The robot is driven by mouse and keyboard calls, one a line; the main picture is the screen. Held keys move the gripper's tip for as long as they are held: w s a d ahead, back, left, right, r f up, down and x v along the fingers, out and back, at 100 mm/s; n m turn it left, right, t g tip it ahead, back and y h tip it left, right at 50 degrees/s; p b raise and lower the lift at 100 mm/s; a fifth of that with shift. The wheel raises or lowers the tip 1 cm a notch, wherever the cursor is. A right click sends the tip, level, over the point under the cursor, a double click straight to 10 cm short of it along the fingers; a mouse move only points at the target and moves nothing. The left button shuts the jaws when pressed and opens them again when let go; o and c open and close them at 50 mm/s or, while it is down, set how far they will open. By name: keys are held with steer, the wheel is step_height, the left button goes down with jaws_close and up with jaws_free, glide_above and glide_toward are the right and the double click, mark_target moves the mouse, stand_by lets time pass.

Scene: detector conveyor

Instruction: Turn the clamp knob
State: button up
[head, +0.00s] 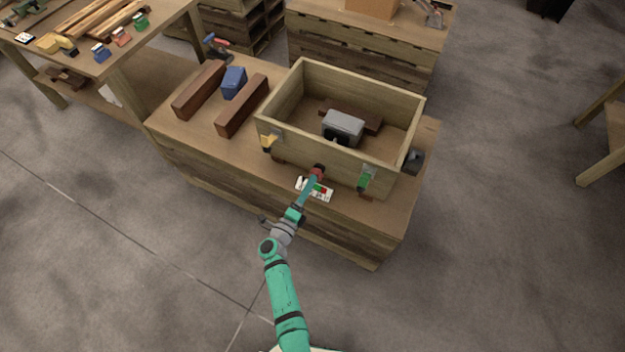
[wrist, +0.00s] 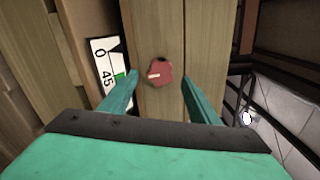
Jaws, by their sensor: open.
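The clamp knob (wrist: 160,73) is red, with a short white mark pointing left in the wrist view, and sits on a wooden face. In the head view a small red part (head: 319,168) shows at the front wall of the wooden box (head: 300,143), just beyond my gripper (head: 312,183). In the wrist view my gripper (wrist: 160,80) is open, with one finger on each side of the knob and a visible gap to both. A white dial card (wrist: 104,70) with 0, 45 and a green patch lies left of the knob, partly hidden by the left finger.
The box holds a grey block (head: 343,124). A yellow part (head: 268,143) and a green part (head: 366,180) sit on its front wall. Two brown beams (head: 242,105) and a blue block (head: 233,82) lie left of it on the bench (head: 190,140). The floor in front is clear.

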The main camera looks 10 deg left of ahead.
steer(key=v, duration=0.6)
steer(key=shift+s, duration=0.35)
steer(key=shift+a, duration=0.1)
stand_by(0.5)
